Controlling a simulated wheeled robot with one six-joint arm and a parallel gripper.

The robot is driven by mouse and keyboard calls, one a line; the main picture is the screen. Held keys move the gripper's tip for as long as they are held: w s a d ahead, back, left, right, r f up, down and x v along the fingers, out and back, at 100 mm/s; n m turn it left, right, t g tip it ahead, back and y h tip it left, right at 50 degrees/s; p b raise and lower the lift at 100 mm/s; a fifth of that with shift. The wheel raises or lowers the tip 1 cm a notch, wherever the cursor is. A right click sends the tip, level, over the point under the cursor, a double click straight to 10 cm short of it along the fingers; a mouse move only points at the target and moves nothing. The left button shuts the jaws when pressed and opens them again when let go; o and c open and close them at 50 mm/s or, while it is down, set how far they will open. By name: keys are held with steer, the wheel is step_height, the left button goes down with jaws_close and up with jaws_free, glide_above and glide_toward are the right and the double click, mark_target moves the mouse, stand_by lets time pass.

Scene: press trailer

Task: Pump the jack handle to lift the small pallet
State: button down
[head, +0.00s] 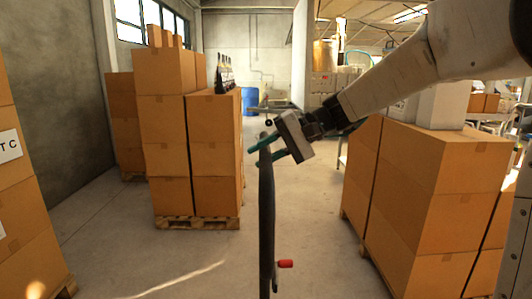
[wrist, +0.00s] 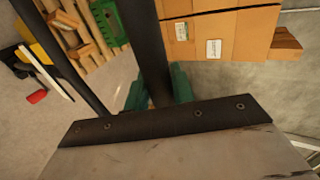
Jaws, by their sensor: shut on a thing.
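The jack handle (head: 266,215) is a dark upright bar in the middle of the head view. My gripper (head: 265,150) has teal fingers and is shut on the handle near its top. In the wrist view, a thick dark bar of the handle (wrist: 150,45) runs between the teal fingers, and a thinner dark bar stands to its left. A red grip (head: 285,264) sticks out low on the right of the handle; a red piece also shows in the wrist view (wrist: 37,96). Wooden slats (wrist: 88,38) at upper left may be the small pallet. The jack's base is out of the head view.
Stacked cartons (head: 165,120) stand on a pallet (head: 178,222) at left centre. More cartons (head: 430,200) stand close on the right, and others at the left edge. A blue barrel (head: 250,97) is at the back. Bare concrete floor (head: 185,258) lies between the stacks.

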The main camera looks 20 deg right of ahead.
steer(key=s+d+f, duration=0.3)
steer(key=d, duration=0.9)
steer(key=s+d+f, duration=0.2)
steer(key=s+d, duration=0.1)
steer(key=d, duration=1)
steer(key=s+d+f, duration=0.3)
steer(key=d, duration=0.9)
steer(key=w+a+r, duration=0.2)
steer(key=a+r, duration=0.1)
steer(key=a, duration=0.6)
steer(key=w+a+r, duration=0.2)
steer(key=a+r, duration=0.1)
steer(key=a, duration=0.6)
steer(key=shift+w+a+r, duration=0.15)
steer(key=shift+w+a, duration=0.1)
steer(key=shift+w, duration=0.05)
steer(key=w+a, duration=0.1)
steer(key=a, duration=0.5)
steer(key=w+a+r, duration=0.1)
steer(key=w+a, duration=0.1)
steer(key=a, duration=0.4)
steer(key=w+a+r, duration=0.1)
steer(key=a, duration=0.5)
steer(key=shift+w+a, duration=0.25)
steer(key=shift+a, duration=0.05)
